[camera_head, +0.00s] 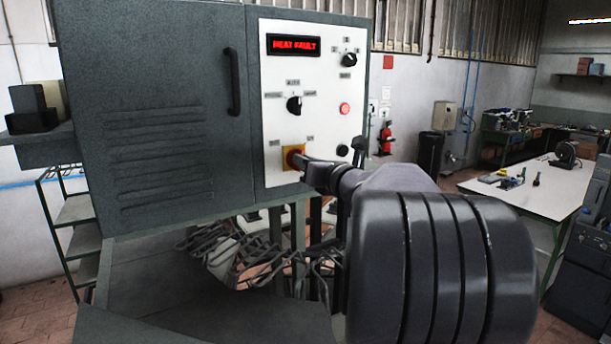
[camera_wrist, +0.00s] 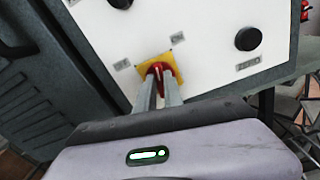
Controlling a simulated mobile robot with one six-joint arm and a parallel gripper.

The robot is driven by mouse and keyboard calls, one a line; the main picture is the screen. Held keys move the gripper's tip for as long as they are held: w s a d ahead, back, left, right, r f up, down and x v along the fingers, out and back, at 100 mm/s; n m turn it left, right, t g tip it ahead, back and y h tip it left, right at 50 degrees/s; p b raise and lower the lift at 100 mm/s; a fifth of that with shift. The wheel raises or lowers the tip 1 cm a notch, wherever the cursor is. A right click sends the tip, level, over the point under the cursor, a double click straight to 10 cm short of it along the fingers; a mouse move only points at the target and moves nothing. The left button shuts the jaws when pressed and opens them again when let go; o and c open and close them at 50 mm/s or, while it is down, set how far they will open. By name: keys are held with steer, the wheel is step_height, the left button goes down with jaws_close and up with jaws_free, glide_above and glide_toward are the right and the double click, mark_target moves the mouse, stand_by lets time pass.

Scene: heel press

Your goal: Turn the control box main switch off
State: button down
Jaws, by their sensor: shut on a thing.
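The control box (camera_head: 150,110) is a dark grey cabinet with a white panel (camera_head: 325,130) on its right part. The main switch is a red knob on a yellow square plate (camera_head: 291,158) low on the panel's left. It also shows in the wrist view as a red knob (camera_wrist: 157,68) on a tilted yellow plate. My gripper (camera_wrist: 162,78) is shut on the red knob, one finger on each side. In the head view my gripper (camera_head: 300,160) reaches the switch from the right, and my arm hides part of the lower panel.
The panel's display (camera_head: 293,45) reads HEAT FAULT in red. Above the switch are a black selector (camera_head: 294,104), another black selector (camera_head: 349,60) and a red button (camera_head: 345,109). A black button (camera_head: 342,150) sits right of the switch. A door handle (camera_head: 233,82) projects at left.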

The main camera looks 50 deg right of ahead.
steer(key=n+b, duration=1.1)
steer(key=shift+a+f+b, duration=0.1)
steer(key=shift+a+b, duration=0.1)
steer(key=shift+b, duration=0.1)
stand_by(0.4)
steer(key=c, duration=1.5)
jaws_free()
steer(key=shift+w, duration=0.15)
steer(key=shift+o, duration=0.2)
steer(key=b+v, duration=0.2)
steer(key=v, duration=1.5)
steer(key=shift+s+b, duration=0.25)
steer(key=shift+b, duration=0.05)
